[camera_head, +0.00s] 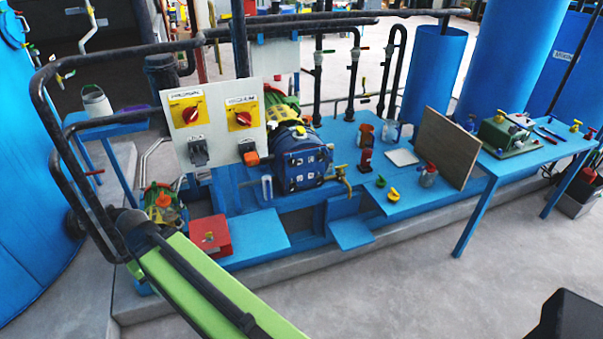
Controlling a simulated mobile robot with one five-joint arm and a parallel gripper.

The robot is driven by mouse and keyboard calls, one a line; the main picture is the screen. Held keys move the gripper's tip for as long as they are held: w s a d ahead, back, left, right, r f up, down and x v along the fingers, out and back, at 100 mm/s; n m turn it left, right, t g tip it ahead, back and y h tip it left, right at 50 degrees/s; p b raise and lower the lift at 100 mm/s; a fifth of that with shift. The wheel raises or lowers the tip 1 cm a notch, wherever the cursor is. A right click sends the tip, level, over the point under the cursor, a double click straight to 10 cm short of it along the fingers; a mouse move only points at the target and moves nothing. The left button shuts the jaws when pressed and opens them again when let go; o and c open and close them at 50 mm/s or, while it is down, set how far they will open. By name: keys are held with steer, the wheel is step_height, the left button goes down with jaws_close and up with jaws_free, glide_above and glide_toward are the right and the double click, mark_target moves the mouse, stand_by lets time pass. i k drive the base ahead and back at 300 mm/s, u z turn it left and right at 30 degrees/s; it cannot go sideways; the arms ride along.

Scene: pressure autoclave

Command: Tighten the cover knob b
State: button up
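The blue machine (304,166) with a square front cover sits on the blue bench, left of the picture's middle. Several small pale fittings show on its cover; I cannot tell which of them, if any, is cover knob b, nor how tight it is. A green beam (205,290) with a black strip runs from the bottom edge up to the left, in front of the bench; it looks like a link of my arm. No gripper fingers can be made out, and nothing is seen touching the cover.
A panel (219,121) with two red switches stands left of the machine. A red box (210,237) lies on a low blue shelf. A brown board (443,147) stands on the right. Black pipes cross the left side.

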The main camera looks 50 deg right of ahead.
mark_target(320, 180)
steer(key=u, duration=0.55)
steer(key=k, duration=0.2)
steer(key=z, duration=1.95)
steer(key=i, duration=0.6)
steer(key=z, duration=0.2)
steer(key=k, duration=0.6)
